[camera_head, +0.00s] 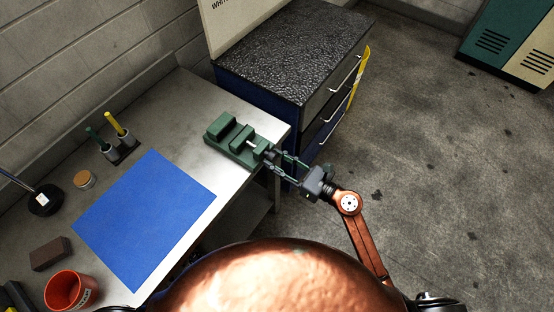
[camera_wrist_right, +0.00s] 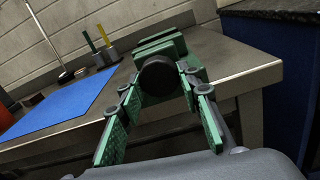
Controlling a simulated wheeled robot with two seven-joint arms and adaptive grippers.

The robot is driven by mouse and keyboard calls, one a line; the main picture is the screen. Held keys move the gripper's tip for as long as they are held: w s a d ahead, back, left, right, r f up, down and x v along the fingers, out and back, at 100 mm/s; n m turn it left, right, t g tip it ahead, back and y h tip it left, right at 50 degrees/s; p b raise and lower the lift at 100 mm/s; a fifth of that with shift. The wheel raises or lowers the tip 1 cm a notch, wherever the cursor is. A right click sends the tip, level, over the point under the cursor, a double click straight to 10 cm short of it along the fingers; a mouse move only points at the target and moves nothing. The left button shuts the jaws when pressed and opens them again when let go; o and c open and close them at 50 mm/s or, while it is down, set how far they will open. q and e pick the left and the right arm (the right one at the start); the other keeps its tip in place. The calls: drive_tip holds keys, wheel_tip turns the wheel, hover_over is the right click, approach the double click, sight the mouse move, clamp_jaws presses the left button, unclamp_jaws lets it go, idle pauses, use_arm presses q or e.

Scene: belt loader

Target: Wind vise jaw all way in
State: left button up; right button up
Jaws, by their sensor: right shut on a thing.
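The green vise (camera_head: 222,126) is at the right end of the grey workbench (camera_head: 185,105). Its jaw blocks show with a narrow gap between them in the head view. The vise also shows in the wrist view (camera_wrist_right: 165,45), with a dark round knob (camera_wrist_right: 157,75) facing me. My right gripper (camera_head: 270,156) reaches in from the right, at the vise's screw end. In the wrist view its green fingers (camera_wrist_right: 158,82) are on both sides of the knob, shut on it. The fingers hide part of the screw end. My left gripper is not in view.
A blue mat (camera_head: 145,215) lies on the bench. A dark-topped drawer cabinet (camera_head: 300,50) is close behind the vise. Floor at right is clear.

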drive_tip(key=m+p, duration=0.1)
drive_tip(key=m, duration=0.1)
drive_tip(key=m+p, duration=0.2)
drive_tip(key=shift+s+a+r+p, duration=0.1)
drive_tip(key=shift+r+p, duration=0.1)
drive_tip(key=shift+p, duration=0.1)
drive_tip(key=m+p, duration=0.2)
drive_tip(key=m, duration=0.1)
drive_tip(key=shift+m+p, duration=0.35)
drive_tip(key=shift+m, duration=0.05)
drive_tip(key=m+p, duration=0.2)
drive_tip(key=m, duration=0.1)
drive_tip(key=shift+s, duration=0.1)
drive_tip(key=shift+m+p, duration=1.25)
drive_tip(key=shift+m, duration=0.45)
drive_tip(key=shift+f, duration=0.1)
drive_tip(key=o, duration=1.2)
drive_tip(key=shift+c, duration=0.2)
drive_tip(key=v, duration=1.2)
